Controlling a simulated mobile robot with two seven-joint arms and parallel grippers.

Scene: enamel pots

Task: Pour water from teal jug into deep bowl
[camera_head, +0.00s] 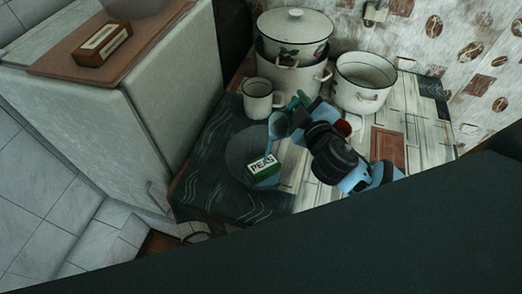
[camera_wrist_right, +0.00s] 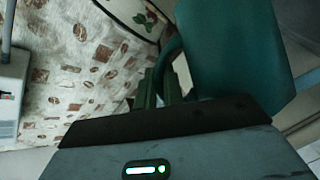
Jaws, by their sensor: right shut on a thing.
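The teal jug (camera_head: 279,126) is tilted above the table, with its mouth toward the lower left. My right gripper (camera_head: 302,106) is shut on its handle; the right wrist view shows the jug (camera_wrist_right: 235,55) large and the green fingers (camera_wrist_right: 160,85) at the handle. A thin pale-blue streak, looking like water, runs down from the jug's mouth. Below is a dark round vessel (camera_head: 237,150), which seems to be the deep bowl; its depth and contents are hard to make out. My left gripper is not in view.
A green-and-white PEAS box (camera_head: 263,167) overlaps the bowl's outline; I cannot tell if it is inside. A white mug (camera_head: 257,98), stacked lidded pots (camera_head: 293,75) and an open white pot (camera_head: 364,82) stand behind the jug.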

